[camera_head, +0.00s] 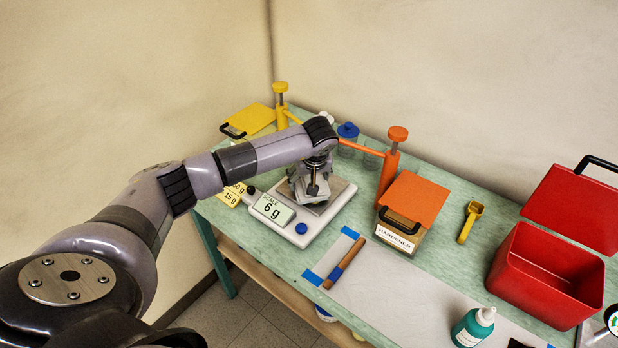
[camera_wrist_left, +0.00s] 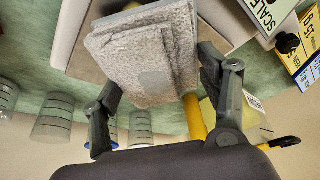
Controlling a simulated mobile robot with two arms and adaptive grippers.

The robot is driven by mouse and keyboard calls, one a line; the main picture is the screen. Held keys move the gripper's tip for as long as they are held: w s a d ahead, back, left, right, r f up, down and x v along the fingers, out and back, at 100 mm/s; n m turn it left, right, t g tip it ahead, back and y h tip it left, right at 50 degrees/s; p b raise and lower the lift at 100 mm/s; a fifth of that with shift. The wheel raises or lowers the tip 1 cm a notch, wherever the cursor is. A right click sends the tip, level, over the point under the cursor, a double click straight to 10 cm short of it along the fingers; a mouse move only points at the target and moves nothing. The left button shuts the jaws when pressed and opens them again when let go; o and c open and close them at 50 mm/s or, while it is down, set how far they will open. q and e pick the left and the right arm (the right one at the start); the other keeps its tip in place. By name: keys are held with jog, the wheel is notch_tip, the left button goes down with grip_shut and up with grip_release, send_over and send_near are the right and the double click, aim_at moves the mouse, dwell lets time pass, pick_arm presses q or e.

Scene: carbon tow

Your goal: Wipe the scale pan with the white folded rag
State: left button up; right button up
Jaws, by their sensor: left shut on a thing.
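The folded rag (camera_wrist_left: 150,60) looks light grey-white and fuzzy, with a darker patch, in the left wrist view. My left gripper (camera_head: 313,186) is shut on it, with one finger at each side. The scale (camera_head: 300,236) is a white unit whose display (camera_head: 272,210) reads 6 g. Its metal pan (camera_head: 340,192) lies under the gripper and rag, which hide much of it. The rag is low over the pan; the contact itself is hidden. My right gripper is not in view.
An orange dispenser pump (camera_head: 388,170) and the hardener can (camera_head: 408,208) stand right of the scale. A yellow pump (camera_head: 281,105) and jars with blue (camera_head: 348,130) are behind. A brown-handled tool (camera_head: 345,262), yellow scoop (camera_head: 470,222), green-white bottle (camera_head: 473,328) and red bin (camera_head: 540,275) lie farther right.

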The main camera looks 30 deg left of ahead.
pick_arm(q)
jog(key=shift+f+b, duration=0.6)
jog(key=shift+f, duration=0.05)
jog(key=o, duration=0.8)
jog(key=shift+r, duration=0.4)
jog(key=shift+c, duration=0.2)
jog(key=c, duration=0.8)
